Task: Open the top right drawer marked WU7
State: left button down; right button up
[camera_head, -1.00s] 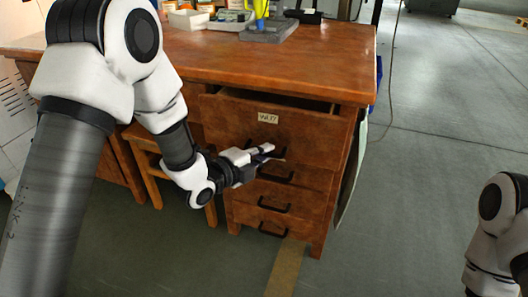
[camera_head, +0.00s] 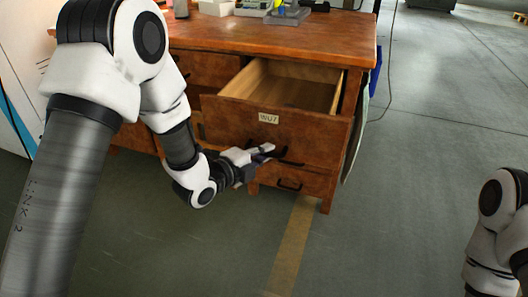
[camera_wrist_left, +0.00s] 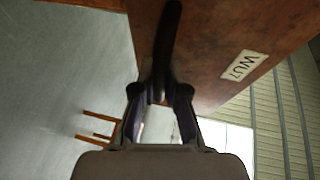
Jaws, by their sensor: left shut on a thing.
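The top right drawer (camera_head: 235,120) of the wooden desk, with a white label (camera_head: 268,118) reading WU7, is pulled well out. Its pale wood inside shows and looks empty. My left gripper (camera_head: 268,152) is at the front of this drawer, shut on its dark handle (camera_head: 282,152). In the left wrist view the handle (camera_wrist_left: 168,35) runs up from between the two fingers, against the brown drawer front (camera_wrist_left: 215,40), with the WU7 label to the right. My right arm shows at the right edge of the head view, but its gripper is out of frame.
The desk top (camera_head: 330,38) carries trays and small items at the back. A lower drawer (camera_head: 300,180) with a dark handle is shut below the open one. Blue and pale things hang at the desk's right side. The floor in front and to the right is clear.

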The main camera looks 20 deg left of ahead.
pick_arm(q)
jog(key=shift+s, duration=0.25)
jog(key=c, duration=1.2)
grip_release()
jog(key=v, duration=0.7)
jog(key=shift+s, duration=0.15)
jog(key=shift+a, duration=0.1)
